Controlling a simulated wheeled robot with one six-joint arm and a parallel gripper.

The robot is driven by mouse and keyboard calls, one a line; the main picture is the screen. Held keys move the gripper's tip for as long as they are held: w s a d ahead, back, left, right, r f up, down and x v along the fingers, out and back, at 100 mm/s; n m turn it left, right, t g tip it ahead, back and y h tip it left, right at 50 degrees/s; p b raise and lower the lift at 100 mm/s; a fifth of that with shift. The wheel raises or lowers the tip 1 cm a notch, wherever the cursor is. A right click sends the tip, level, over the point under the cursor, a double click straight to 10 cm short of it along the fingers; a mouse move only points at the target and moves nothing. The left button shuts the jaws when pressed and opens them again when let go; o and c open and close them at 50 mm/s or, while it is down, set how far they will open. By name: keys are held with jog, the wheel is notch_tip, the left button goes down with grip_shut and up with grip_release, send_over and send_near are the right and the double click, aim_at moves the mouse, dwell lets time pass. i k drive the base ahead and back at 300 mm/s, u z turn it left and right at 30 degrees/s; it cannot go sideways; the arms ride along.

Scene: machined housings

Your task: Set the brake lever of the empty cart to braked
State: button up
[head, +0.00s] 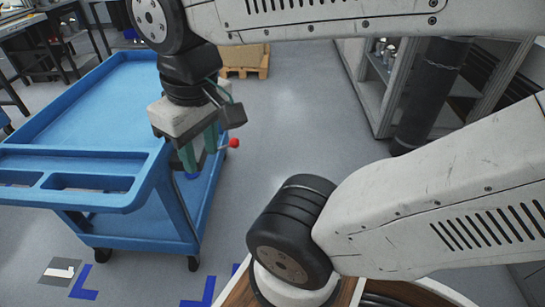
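The blue cart (100,95) stands at the left of the head view, its upper tray bare. A red ball knob (234,143) on a short dark rod, which looks like the brake lever, shows at the cart's right side. My gripper (199,158) points down beside the cart's near right corner, just left of the knob. Its two teal fingers appear apart, with no held object visible between them. The gripper hides the lever's base, so I cannot tell the lever's setting or whether a finger touches it.
Blue corner marks (84,284) and a grey plate with a white piece (61,270) are on the floor near the cart. A wooden pallet (245,66) lies behind. A grey cabinet (375,85) and dark column (432,90) stand right. Floor between cart and cabinet is clear.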

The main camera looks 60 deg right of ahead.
aim_at(234, 142)
jog(key=z, duration=0.8)
jog(key=i, duration=0.7)
jog(key=z, duration=0.05)
jog(key=k, duration=0.4)
jog(key=z, duration=0.05)
